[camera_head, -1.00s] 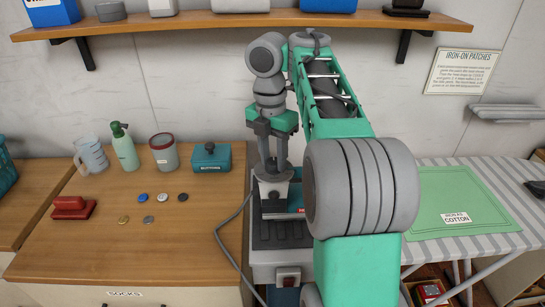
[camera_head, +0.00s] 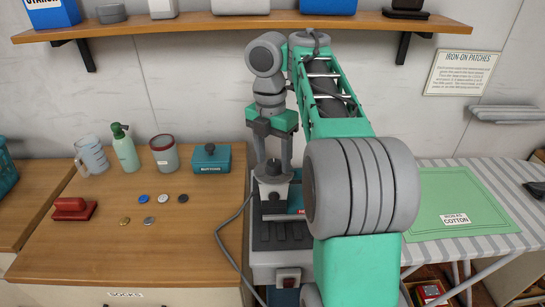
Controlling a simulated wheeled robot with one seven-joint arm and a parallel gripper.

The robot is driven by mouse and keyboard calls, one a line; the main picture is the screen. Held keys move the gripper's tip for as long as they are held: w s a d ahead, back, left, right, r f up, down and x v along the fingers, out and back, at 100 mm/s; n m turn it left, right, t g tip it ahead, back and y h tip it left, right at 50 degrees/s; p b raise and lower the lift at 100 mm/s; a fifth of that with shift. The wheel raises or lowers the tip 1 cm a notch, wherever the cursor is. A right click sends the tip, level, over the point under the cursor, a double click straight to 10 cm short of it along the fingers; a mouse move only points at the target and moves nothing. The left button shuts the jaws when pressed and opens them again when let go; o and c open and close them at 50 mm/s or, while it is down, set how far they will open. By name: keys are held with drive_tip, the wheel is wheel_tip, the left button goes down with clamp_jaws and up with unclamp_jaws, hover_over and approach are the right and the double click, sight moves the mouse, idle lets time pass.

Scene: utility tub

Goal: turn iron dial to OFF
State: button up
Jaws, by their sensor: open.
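The iron (camera_head: 271,192), grey-white on top with a teal part at its right, rests on a dark ridged stand (camera_head: 281,233). A small black dial (camera_head: 273,168) shows on top of it. My gripper (camera_head: 274,172) points down over the iron with its two fingers apart, one on each side of the dial. I cannot tell whether the fingers touch the dial. The dial's marks are too small to read, and my arm hides the iron's right side.
A grey cord (camera_head: 222,232) runs along the stand's left. Left on the wooden counter are a teal buttons box (camera_head: 211,158), a red-rimmed cup (camera_head: 164,153), a green spray bottle (camera_head: 125,148) and several buttons. A green mat (camera_head: 450,193) lies on the striped ironing board. A shelf (camera_head: 200,24) hangs above.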

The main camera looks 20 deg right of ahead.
sight(272, 162)
drive_tip(key=r+p, duration=0.5)
drive_tip(key=r, duration=0.2)
drive_tip(key=shift+w+a+r+p, duration=0.1)
drive_tip(key=shift+w+r+p, duration=0.1)
drive_tip(key=shift+p, duration=0.2)
drive_tip(key=shift+f, duration=0.1)
drive_tip(key=s+a+f+m+t+y, duration=0.1)
drive_tip(key=s+a+f+m, duration=0.3)
drive_tip(key=a+m, duration=0.3)
drive_tip(key=s+a+f+m+t+y, duration=0.1)
drive_tip(key=s+a+f+m+t, duration=0.25)
drive_tip(key=m, duration=0.55)
drive_tip(key=s+f+m+h, duration=0.1)
drive_tip(key=s+f+m, duration=0.4)
drive_tip(key=f+m, duration=0.1)
drive_tip(key=shift+s+d+m+h, duration=0.2)
drive_tip(key=shift+d+m+h, duration=0.15)
drive_tip(key=shift+m, duration=0.55)
drive_tip(key=shift+a+f+g, duration=0.1)
drive_tip(key=shift+g, duration=0.15)
drive_tip(key=shift+c, duration=0.4)
